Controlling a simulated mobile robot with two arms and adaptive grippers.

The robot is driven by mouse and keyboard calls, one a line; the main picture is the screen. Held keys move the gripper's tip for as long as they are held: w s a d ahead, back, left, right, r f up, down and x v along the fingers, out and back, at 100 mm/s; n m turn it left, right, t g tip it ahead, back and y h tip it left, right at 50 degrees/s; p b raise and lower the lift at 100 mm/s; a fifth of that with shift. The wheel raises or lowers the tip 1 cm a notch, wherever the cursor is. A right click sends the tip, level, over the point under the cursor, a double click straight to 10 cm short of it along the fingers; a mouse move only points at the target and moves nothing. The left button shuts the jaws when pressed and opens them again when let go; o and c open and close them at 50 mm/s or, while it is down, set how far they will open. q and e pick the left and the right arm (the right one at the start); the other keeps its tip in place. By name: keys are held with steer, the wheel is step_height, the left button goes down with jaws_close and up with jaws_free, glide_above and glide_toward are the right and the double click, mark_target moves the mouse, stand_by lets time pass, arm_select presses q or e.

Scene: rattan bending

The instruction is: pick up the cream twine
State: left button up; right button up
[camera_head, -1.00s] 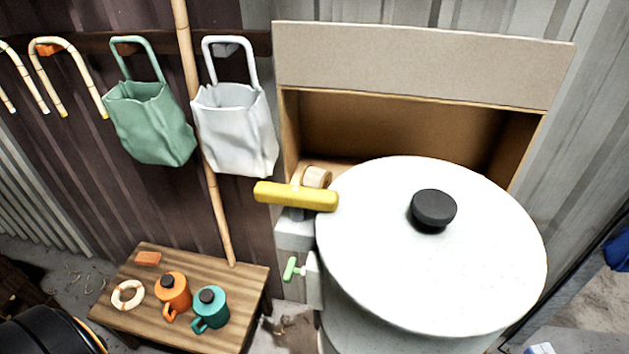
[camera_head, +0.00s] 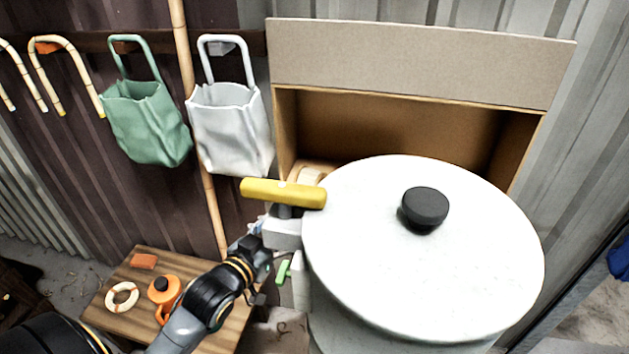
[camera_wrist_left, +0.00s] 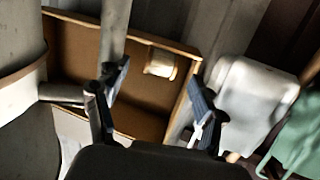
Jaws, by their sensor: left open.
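The cream twine looks like a small spool with a wooden end (camera_head: 310,173), at the left front of an open cardboard box, partly hidden by the yellow handle. In the left wrist view the spool (camera_wrist_left: 160,63) lies in the box, ahead of my fingers. My left gripper (camera_wrist_left: 160,82) is open with nothing between its fingers, pointing towards the box. In the head view my left gripper (camera_head: 258,230) is small and partly hidden beside the fitting under the yellow handle, below the box. My right gripper is not seen.
A large white drum (camera_head: 340,260) with a black-knobbed lid, yellow handle (camera_head: 283,193) and green tap (camera_head: 283,271) stands before the cardboard box (camera_head: 400,125). White (camera_head: 230,125) and green (camera_head: 147,120) bags hang left. A wooden table (camera_head: 110,322) holds an orange jug (camera_head: 163,290) and cream ring (camera_head: 122,297).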

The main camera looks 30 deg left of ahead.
arm_select(q)
steer(key=t, duration=0.2)
glide_toward(306, 181)
steer(key=w, duration=0.2)
steer(key=w+p, duration=0.1)
steer(key=w, duration=0.1)
steer(key=w+r, duration=0.1)
steer(key=w, duration=0.1)
steer(key=shift+d, duration=0.25)
steer(key=shift+w+p, duration=0.35)
steer(key=shift+w, duration=0.3)
steer(key=w, duration=0.1)
steer(key=w+p, duration=0.1)
steer(key=w, duration=0.2)
steer(key=shift+a+f, duration=0.25)
steer(key=shift+w+d+f, duration=0.1)
steer(key=shift+w+f, duration=0.05)
steer(key=shift+w, duration=0.35)
steer(key=shift+s, duration=0.1)
